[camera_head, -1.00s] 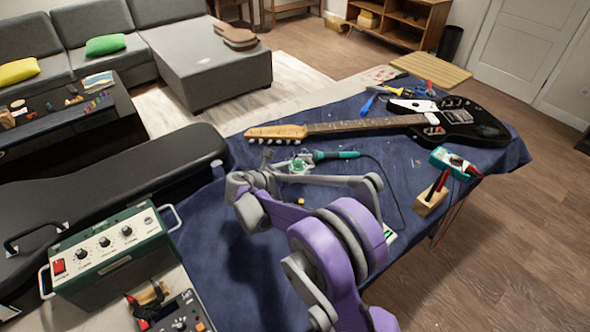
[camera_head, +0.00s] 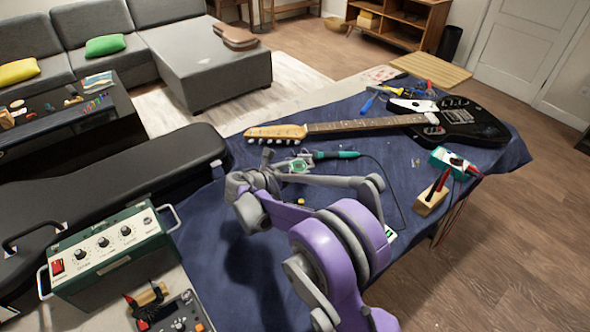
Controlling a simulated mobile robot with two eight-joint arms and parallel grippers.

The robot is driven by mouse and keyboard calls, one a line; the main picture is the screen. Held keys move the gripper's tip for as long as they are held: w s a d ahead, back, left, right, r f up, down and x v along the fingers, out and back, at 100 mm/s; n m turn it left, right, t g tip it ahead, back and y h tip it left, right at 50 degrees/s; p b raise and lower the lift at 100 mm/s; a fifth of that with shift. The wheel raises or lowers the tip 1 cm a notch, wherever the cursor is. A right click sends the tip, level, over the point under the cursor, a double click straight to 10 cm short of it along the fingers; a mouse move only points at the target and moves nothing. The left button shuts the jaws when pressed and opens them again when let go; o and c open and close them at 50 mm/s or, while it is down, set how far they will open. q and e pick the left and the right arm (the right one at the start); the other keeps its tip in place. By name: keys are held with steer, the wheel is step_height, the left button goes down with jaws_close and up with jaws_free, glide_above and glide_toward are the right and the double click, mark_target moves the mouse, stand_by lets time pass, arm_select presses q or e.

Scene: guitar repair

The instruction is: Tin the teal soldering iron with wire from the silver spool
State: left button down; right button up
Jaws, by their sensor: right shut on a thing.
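The teal soldering iron (camera_head: 338,155) lies towards the middle of the blue-covered table, its front end pointing left beside a small greenish holder (camera_head: 299,165). A dark cable runs from its right end. My right gripper (camera_head: 268,158) is left of the iron, apart from its handle, near the guitar's headstock. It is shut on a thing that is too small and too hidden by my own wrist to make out. I cannot pick out the silver spool. My left gripper is not in view.
A guitar (camera_head: 400,121) lies across the back of the blue cloth (camera_head: 205,236). A green amplifier box (camera_head: 110,252) and a black guitar case (camera_head: 110,192) are at left. A teal multimeter (camera_head: 447,160) stands near a wooden block (camera_head: 430,201) at right. A small yellow piece (camera_head: 300,201) lies mid-table.

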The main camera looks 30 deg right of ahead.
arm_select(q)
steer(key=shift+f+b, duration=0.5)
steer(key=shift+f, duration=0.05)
arm_select(e)
steer(key=shift+f, duration=0.55)
stand_by(1.5)
stand_by(0.4)
